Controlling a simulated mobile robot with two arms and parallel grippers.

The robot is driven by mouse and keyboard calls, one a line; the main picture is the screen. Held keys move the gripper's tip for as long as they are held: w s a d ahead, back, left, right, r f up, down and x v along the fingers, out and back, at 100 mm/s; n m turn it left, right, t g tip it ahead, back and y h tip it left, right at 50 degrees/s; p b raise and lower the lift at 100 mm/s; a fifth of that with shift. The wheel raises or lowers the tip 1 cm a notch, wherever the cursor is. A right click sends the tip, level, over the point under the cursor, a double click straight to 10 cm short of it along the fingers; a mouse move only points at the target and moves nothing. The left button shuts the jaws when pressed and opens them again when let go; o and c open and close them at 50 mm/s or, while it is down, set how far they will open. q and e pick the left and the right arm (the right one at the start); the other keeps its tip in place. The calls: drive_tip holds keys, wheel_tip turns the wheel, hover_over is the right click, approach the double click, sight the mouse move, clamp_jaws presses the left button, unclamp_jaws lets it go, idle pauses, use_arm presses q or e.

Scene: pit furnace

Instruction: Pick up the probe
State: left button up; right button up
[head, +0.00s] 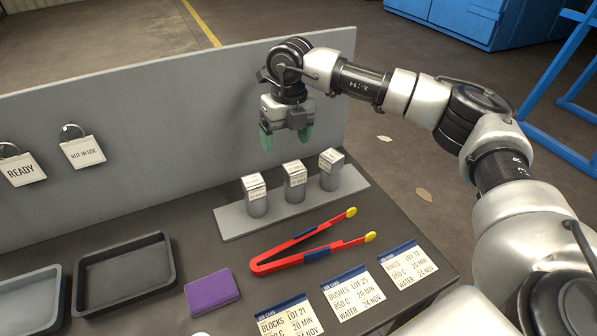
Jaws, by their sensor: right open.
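I cannot pick out a probe for certain in the head view. My right gripper (286,138) points down with its two green fingertips apart and nothing visible between them. My left gripper is not in view.
Several job cards (407,265) lie along the front right. A purple pad (211,291) and a dark empty tray (125,271) lie left, with a grey tray (30,302) beyond. The back panel (170,150) carries hanging tags "READY" (22,170) and "NOT IN USE" (83,151).

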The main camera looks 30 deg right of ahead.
drive_tip(key=shift+d+r+h, duration=0.2)
drive_tip(key=shift+d, duration=0.35)
drive_tip(key=shift+d+r+h, duration=0.2)
drive_tip(key=shift+d, duration=0.3)
drive_tip(key=shift+d+f, duration=0.1)
drive_tip(key=shift+d, duration=0.15)
hover_over(294, 166)
drive_tip(key=f, duration=0.4)
drive_tip(key=shift+d+f+p, duration=0.3)
drive_tip(key=shift+p, duration=0.1)
drive_tip(key=f, duration=0.1)
drive_tip(key=f+p, duration=0.1)
drive_tip(key=f, duration=0.2)
drive_tip(key=shift+s+a+f, duration=0.1)
drive_tip(key=shift+a+f, duration=0.25)
drive_tip(key=shift+f, duration=0.5)
drive_tip(key=shift+c, duration=0.2)
drive_tip(key=shift+r, duration=0.1)
drive_tip(key=c, duration=1)
drive_tip(key=shift+c, duration=0.2)
